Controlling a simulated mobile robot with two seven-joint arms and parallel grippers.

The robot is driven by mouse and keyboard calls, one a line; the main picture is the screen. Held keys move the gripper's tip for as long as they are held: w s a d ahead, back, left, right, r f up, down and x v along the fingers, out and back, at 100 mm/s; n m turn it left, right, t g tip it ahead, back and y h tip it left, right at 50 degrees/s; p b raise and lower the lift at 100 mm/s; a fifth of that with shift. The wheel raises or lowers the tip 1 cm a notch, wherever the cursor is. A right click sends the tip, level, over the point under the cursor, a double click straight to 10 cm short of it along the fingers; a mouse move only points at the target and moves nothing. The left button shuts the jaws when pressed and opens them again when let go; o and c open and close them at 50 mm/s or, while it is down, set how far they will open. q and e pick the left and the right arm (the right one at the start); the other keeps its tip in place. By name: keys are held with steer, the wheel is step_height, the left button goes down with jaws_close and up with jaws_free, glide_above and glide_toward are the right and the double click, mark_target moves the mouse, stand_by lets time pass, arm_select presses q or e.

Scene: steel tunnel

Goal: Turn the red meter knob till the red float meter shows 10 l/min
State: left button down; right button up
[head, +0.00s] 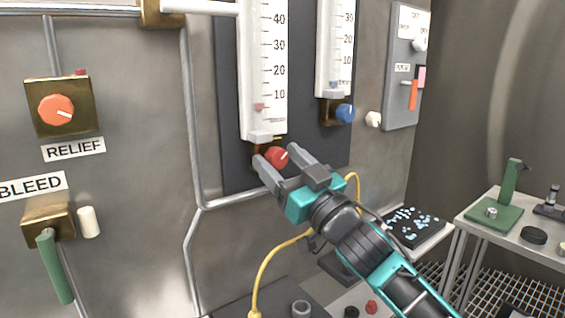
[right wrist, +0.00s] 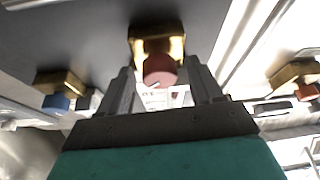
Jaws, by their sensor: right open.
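The red float meter (head: 263,70) is a white upright tube with a printed scale in the head view. Its red float (head: 259,106) sits a little below the 10 mark. The red meter knob (head: 276,157) has a white pointer line and is below the tube; in the right wrist view the knob (right wrist: 160,70) projects from a brass block (right wrist: 155,45). My right gripper (head: 277,155) is open, with one finger on each side of the knob. In the right wrist view its fingers (right wrist: 162,86) show gaps beside the knob. My left gripper is not in view.
A second meter with a blue knob (head: 345,113) is just right. The orange RELIEF knob (head: 56,109) and green BLEED handle (head: 55,266) are on the left wall. A pipe (head: 190,120) runs left of the meter panel. A bench (head: 515,212) stands at right.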

steer(key=shift+c, duration=0.3)
steer(key=c, duration=1)
steer(key=shift+r+m+t+h+p, duration=0.1)
steer(key=shift+m+t+h+p, duration=0.3)
steer(key=shift+m+p, duration=0.55)
steer(key=shift+m+h, duration=0.3)
steer(key=shift+m, duration=0.25)
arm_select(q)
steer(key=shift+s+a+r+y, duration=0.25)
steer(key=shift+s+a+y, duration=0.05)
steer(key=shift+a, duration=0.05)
arm_select(e)
steer(key=o, duration=1.1)
steer(key=shift+t, duration=0.3)
steer(key=shift+c, duration=0.2)
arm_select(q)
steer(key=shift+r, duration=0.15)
